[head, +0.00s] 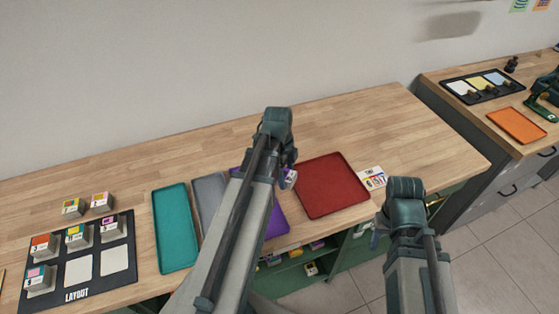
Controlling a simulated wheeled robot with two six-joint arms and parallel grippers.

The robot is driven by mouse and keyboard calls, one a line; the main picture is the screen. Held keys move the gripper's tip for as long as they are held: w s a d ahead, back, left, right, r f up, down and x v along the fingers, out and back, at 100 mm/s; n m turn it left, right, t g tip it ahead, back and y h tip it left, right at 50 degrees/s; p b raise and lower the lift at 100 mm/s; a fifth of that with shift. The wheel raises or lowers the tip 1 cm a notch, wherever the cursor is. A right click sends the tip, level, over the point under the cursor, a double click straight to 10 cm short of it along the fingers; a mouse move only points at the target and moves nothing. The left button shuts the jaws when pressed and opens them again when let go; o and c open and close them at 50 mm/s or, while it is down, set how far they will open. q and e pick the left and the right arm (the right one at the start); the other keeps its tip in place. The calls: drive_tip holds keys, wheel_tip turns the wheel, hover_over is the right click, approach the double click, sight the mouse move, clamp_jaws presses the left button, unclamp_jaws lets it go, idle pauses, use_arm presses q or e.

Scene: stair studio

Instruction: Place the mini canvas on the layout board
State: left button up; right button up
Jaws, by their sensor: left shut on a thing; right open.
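The black layout board (125,285) lies at the left end of the wooden bench, with pale squares on it. Small blocks with coloured labels stand on its back row and front-left square; the front middle and front right squares are bare. My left gripper (289,170) is mostly hidden behind its own arm, above the purple and red trays. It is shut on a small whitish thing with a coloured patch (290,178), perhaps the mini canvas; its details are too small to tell. My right gripper (377,236) is partly hidden by its arm, open, off the bench's front edge.
Teal (175,228), grey (209,190), purple (276,220) and red (331,186) trays lie in a row right of the board. Two small blocks (72,207) stand behind the board. A printed card (373,178) lies beside the red tray. The back of the bench is clear.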

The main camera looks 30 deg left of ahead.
use_arm(q)
drive_tip(key=shift+s+d+r, duration=0.15)
drive_tip(key=shift+s+d, duration=1.2)
drive_tip(key=shift+d, duration=0.15)
